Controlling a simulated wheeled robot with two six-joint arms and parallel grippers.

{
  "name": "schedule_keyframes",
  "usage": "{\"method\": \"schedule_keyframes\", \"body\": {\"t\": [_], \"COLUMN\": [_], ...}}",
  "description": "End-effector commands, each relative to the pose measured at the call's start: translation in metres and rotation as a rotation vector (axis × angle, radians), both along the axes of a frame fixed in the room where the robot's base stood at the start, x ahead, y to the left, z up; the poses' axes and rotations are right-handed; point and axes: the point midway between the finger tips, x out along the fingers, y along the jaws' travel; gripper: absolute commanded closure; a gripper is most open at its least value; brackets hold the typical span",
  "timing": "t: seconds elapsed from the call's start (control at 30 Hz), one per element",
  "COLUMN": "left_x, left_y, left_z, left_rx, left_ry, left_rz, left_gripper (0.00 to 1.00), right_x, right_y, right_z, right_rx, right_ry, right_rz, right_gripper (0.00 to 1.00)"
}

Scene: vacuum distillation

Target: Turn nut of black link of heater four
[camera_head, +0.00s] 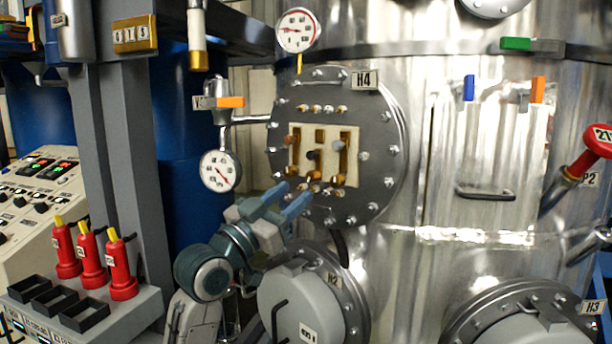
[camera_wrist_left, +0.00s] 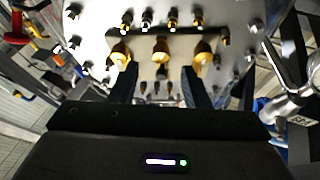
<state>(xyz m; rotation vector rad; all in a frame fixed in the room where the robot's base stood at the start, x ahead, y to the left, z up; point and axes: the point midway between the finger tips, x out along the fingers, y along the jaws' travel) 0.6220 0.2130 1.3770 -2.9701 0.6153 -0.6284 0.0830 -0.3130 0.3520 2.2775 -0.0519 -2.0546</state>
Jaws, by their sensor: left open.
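The round heater four flange (camera_head: 384,130), labelled H4, carries a pale panel (camera_head: 327,137) with three upright brass links. Their small knobs differ: a reddish-brown one (camera_head: 289,140) at left, a dark one (camera_head: 313,155) in the middle and a greyish one (camera_head: 338,146) at right. My left gripper (camera_head: 291,195) is open and empty just below the panel's lower left. In the left wrist view its fingers (camera_wrist_left: 159,88) point at the flange, with brass nuts (camera_wrist_left: 161,51) beyond them. I see no contact.
Pressure gauges (camera_head: 220,171) and (camera_head: 297,30) stand left of and above the flange. A grey H2 cover (camera_head: 300,304) lies just below my gripper. A handled metal panel (camera_head: 485,155) is at right. Red tools (camera_head: 92,260) stand at left.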

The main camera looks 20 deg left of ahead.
Motion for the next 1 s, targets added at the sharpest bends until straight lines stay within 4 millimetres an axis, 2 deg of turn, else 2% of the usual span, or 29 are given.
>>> {"method": "schedule_keyframes", "body": {"t": [0.03, 0.3, 0.67, 0.77, 0.9, 1.0], "left_x": [0.009, 0.038, 0.043, 0.043, 0.043, 0.043], "left_y": [-0.004, -0.017, -0.020, -0.020, -0.020, -0.020], "left_z": [0.009, 0.019, 0.019, 0.019, 0.019, 0.019], "left_rx": [-0.006, -0.001, 0.000, 0.000, 0.000, 0.001], "left_ry": [0.002, 0.000, 0.001, 0.001, 0.001, 0.001], "left_rz": [-0.003, 0.001, 0.001, 0.001, 0.001, 0.001], "left_gripper": [0.57, 0.57, 0.57, 0.73, 1.00, 1.00], "right_x": [0.000, -0.001, -0.001, -0.001, -0.001, -0.001], "right_y": [0.002, 0.008, 0.002, 0.000, -0.001, -0.001], "right_z": [0.008, 0.019, 0.020, 0.020, 0.020, 0.020], "right_rx": [0.002, 0.008, 0.002, 0.000, -0.001, -0.001], "right_ry": [0.000, 0.002, 0.004, 0.004, 0.004, 0.004], "right_rz": [-0.001, -0.002, -0.001, 0.000, 0.000, 0.000], "right_gripper": [0.61, 0.61, 0.61, 0.61, 0.61, 0.61]}}
